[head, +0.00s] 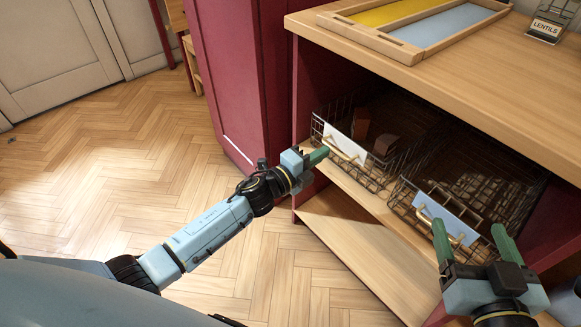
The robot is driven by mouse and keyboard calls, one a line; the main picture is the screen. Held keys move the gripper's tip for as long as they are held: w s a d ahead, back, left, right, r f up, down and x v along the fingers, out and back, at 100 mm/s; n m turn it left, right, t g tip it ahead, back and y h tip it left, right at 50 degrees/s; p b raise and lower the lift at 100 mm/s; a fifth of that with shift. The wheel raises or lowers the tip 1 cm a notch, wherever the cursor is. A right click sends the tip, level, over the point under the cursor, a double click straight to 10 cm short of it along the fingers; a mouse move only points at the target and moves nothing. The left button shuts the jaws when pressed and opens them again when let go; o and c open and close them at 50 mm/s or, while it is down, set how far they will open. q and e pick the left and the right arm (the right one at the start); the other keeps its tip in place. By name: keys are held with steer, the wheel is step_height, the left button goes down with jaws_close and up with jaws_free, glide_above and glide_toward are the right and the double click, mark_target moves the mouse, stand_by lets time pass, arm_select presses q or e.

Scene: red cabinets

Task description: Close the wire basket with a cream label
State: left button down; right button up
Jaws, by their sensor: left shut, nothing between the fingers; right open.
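The wire basket with a cream label (346,143) sits at the left of the cabinet's upper open shelf, with brown blocks inside. Its front, with a pale wooden handle, is near the shelf's front edge; how far it is pulled out is hard to tell. My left gripper (320,155) is shut and empty, its green fingertips close to the lower left of this basket's front. Whether they touch it I cannot tell. My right gripper (472,238) is open and empty, in front of a second wire basket with a light blue label (442,218), to the right.
The wooden counter (480,80) overhangs the baskets and bears a tray (400,50) with yellow and blue panels and a lentils container (546,27). A lower shelf (365,255) is bare. A red cabinet (235,75) stands left; the floor (110,150) is clear.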

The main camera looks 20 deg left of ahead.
arm_select(q)
steer(key=p+v, duration=0.2)
steer(key=v, duration=0.5)
steer(key=shift+s+a, duration=0.2)
steer(key=shift+s, duration=0.15)
arm_select(e)
steer(key=s+d+f+g+h, duration=0.2)
steer(key=s+d+f+g, duration=0.1)
steer(key=f+g, duration=0.3)
steer(key=shift+s+f, duration=0.45)
steer(key=shift+f, duration=0.7)
